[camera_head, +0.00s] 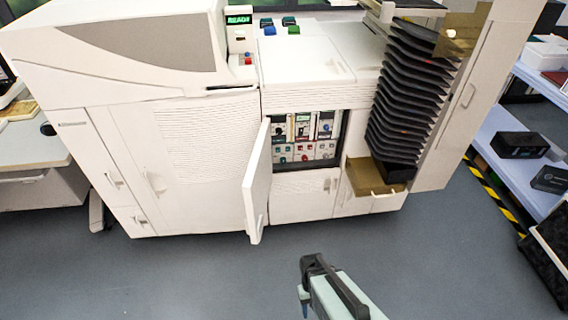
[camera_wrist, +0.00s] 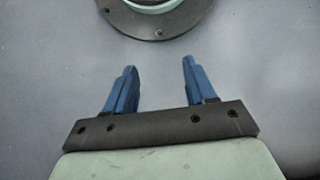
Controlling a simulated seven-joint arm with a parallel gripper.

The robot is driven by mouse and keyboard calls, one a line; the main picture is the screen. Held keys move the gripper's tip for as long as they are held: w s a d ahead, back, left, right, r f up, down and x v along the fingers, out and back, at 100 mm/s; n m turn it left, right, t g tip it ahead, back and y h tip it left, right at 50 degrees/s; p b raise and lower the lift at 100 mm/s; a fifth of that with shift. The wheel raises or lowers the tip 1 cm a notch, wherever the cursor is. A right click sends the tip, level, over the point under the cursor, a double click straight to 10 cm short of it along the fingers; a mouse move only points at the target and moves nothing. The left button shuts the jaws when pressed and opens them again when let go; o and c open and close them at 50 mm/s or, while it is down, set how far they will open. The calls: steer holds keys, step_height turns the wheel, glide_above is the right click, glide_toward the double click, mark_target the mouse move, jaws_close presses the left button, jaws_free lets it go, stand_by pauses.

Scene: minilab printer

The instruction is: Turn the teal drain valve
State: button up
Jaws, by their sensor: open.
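The open compartment (camera_head: 306,137) of the white printer cabinet shows in the head view, with small modules and several red, white and greenish knobs inside. The teal drain valve is too small to pick out for sure among these. My gripper (camera_wrist: 159,68) shows in the wrist view with its two blue fingers apart and nothing between them. In the head view my arm's end is at the bottom, in front of the cabinet and well apart from the compartment. Only a little blue of a finger shows there.
The white cabinet door (camera_head: 257,185) stands swung open at the compartment's left edge, jutting towards me. A stack of black trays (camera_head: 410,100) rises to the right, above a tan bin (camera_head: 372,178). The grey floor (camera_head: 190,275) in front is clear. A shelf (camera_head: 500,140) stands at right.

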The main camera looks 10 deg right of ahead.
steer(key=w+a+f+t, duration=0.1)
steer(key=w+f+t, duration=0.1)
steer(key=w, duration=0.5)
steer(key=w+a+f+t, duration=0.1)
steer(key=w+f, duration=0.1)
steer(key=w, duration=0.6)
steer(key=w+a+f+t, duration=0.1)
steer(key=w+f+t, duration=0.1)
steer(key=w, duration=0.5)
steer(key=shift+w+a+t+y, duration=0.1)
steer(key=shift+w+t+y, duration=0.05)
steer(key=shift+t+y, duration=0.15)
steer(key=m+t+h, duration=0.1)
steer(key=m+t, duration=0.1)
steer(key=t, duration=1.6)
glide_toward(283, 161)
steer(key=w, duration=0.8)
steer(key=shift+w+d+f, duration=0.1)
steer(key=shift+w+d, duration=0.15)
